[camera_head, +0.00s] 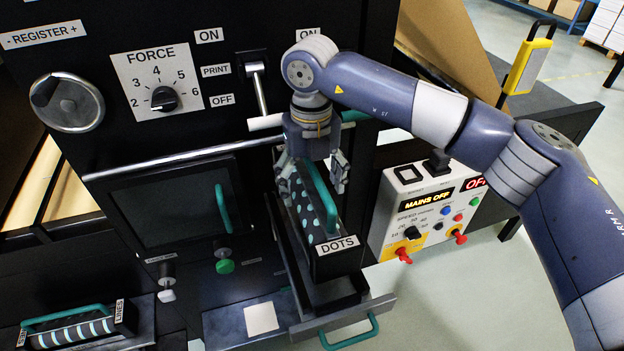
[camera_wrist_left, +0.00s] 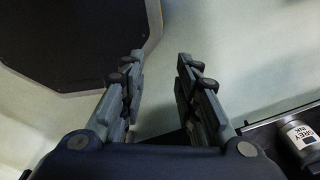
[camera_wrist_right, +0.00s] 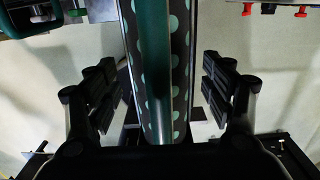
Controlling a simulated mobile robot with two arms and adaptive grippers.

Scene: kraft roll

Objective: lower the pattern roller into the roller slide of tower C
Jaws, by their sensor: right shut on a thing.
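The pattern roller (camera_head: 326,222) is a dark cassette labelled DOTS, with a teal handle along its top and a roll with light teal dots. My right gripper (camera_head: 313,178) is over its rear part, shut on it. The right wrist view shows the dotted roller (camera_wrist_right: 179,85) between the fingers. The roller slide (camera_head: 345,318) is pulled out below, with a teal handle at its front. The roller is above or partly in the slide; I cannot tell whether it touches the bottom. My left gripper (camera_wrist_left: 158,85) is open and empty, seen only in its wrist view.
A LINES roller (camera_head: 70,328) lies at lower left. A closed dark panel (camera_head: 170,205) with a teal handle is left of the slide. A control box (camera_head: 425,210) reading MAINS OFF stands close on the right. A print lever (camera_head: 258,88) and a horizontal bar (camera_head: 190,158) are nearby.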

